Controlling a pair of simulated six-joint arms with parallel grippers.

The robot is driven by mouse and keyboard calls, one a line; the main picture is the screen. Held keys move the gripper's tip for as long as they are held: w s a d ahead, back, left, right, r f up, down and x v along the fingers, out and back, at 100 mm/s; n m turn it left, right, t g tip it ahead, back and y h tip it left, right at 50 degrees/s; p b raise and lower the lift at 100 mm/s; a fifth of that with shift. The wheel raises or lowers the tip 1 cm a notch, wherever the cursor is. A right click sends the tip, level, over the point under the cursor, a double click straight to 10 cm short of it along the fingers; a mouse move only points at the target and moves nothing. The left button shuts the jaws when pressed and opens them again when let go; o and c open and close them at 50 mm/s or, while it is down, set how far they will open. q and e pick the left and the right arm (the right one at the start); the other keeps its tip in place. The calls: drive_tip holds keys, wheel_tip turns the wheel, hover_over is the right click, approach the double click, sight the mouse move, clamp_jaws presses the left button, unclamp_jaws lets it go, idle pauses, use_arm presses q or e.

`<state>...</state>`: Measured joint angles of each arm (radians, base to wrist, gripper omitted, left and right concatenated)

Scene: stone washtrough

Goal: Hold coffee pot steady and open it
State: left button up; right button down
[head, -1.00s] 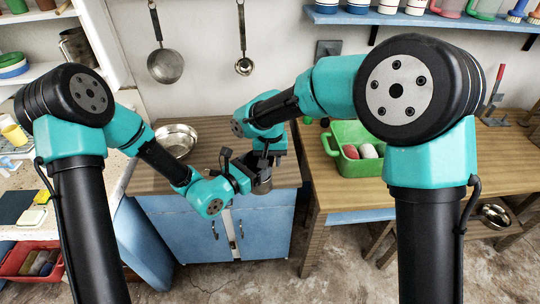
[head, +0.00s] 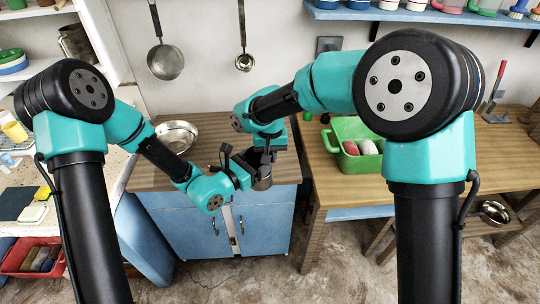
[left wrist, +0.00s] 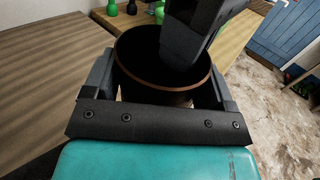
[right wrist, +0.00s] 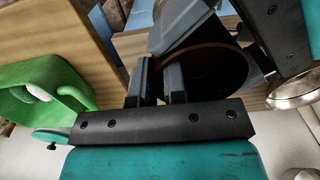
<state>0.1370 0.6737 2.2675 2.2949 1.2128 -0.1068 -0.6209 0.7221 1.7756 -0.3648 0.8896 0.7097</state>
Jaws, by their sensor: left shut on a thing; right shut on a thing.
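The coffee pot (head: 262,181) is a dark round vessel near the front edge of the wooden counter. The left wrist view shows its dark round top with a brown rim (left wrist: 160,88). My left gripper (head: 243,172) is shut around the pot's sides, one finger on each side. My right gripper (right wrist: 160,85) comes from above and is shut at the pot's top edge. Its fingers overlap the dark top in both wrist views, and the exact part between them is hidden. The pot's round top (right wrist: 218,70) also shows in the right wrist view. I cannot make out a separate lid.
A metal bowl (head: 176,136) stands behind my left forearm on the counter. A green crate (head: 350,130) with items inside stands on the right table. A pan (head: 165,62) and a ladle (head: 244,61) hang on the wall. Blue cabinet doors (head: 185,228) are below.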

drive_tip(key=n, duration=0.1)
drive_tip(key=w+n, duration=0.1)
drive_tip(key=n, duration=0.1)
drive_tip(key=shift+a, duration=0.1)
drive_tip(key=shift+w+a+r, duration=0.1)
idle(0.9)
drive_tip(key=c, duration=1.2)
unclamp_jaws()
drive_tip(key=shift+o, duration=0.2)
drive_tip(key=shift+r, duration=2.2)
drive_tip(key=shift+f, duration=0.1)
